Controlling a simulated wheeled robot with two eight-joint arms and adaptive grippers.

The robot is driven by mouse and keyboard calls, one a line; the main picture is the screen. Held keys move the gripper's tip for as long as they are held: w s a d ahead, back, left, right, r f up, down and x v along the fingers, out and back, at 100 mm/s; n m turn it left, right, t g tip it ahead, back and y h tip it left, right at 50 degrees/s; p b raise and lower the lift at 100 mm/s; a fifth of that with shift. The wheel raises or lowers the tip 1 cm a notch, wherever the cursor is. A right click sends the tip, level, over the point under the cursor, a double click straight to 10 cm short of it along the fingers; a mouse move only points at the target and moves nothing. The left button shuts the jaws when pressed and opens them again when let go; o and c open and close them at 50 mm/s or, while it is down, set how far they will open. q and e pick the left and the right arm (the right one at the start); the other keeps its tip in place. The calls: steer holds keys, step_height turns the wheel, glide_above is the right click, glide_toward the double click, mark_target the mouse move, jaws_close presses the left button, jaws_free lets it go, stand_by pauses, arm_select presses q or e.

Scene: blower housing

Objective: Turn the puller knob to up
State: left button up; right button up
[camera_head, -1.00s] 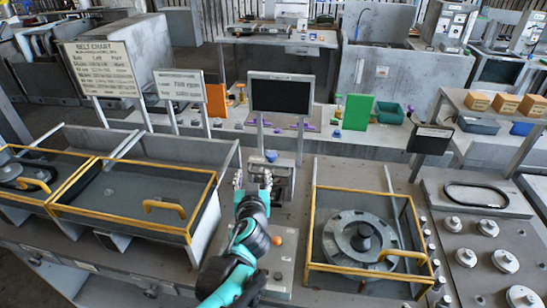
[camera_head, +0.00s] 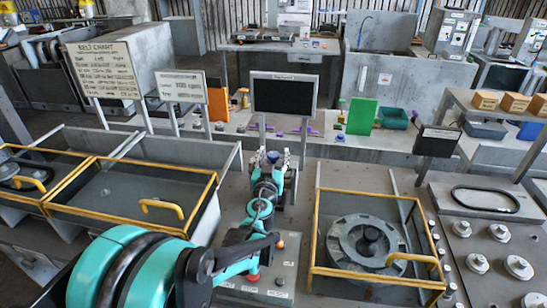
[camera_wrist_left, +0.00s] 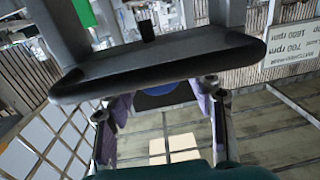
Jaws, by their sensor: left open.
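A blue knob (camera_head: 272,156), which I take to be the puller knob, stands below the black monitor on the middle bench. My left gripper (camera_head: 272,160) is open, with one finger on each side of the knob. Blue also shows between the fingers in the left wrist view (camera_wrist_left: 160,89), partly covered by a dark bar. I cannot tell whether the fingers touch the knob or which way it points. My right gripper is not in view.
The monitor (camera_head: 284,95) stands just behind the gripper. A yellow-framed housing (camera_head: 318,250) with a round grey part is at right, and a yellow-framed bin (camera_head: 150,160) is at left. An orange knob (camera_head: 278,242) sits on the near panel beside my arm.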

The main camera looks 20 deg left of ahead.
arm_select(q)
steer(key=c, duration=1.2)
steer(key=shift+w+d+n+y, duration=0.1)
steer(key=shift+n+y, duration=0.3)
steer(key=shift+y, duration=0.2)
steer(key=n+g+y, duration=0.2)
steer(key=n+y, duration=0.1)
steer(key=y, duration=0.1)
steer(key=shift+g, duration=0.3)
steer(key=n+g+y, duration=0.5)
steer(key=g, duration=0.1)
steer(key=shift+w+y+p, duration=0.1)
steer(key=shift+y+p, duration=0.2)
steer(key=n+g+y, duration=0.1)
steer(key=n+g, duration=0.1)
steer(key=g, duration=0.1)
steer(key=n+g+p, duration=0.1)
steer(key=n+g, duration=0.1)
steer(key=shift+r+g+y, duration=0.1)
steer(key=shift+g+y, duration=0.3)
steer(key=shift+n+g+p, duration=0.75)
steer(key=shift+n+g, duration=1.25)
steer(key=shift+g, duration=1.1)
steer(key=shift+n+g, duration=0.3)
steer(key=shift+g, duration=0.2)
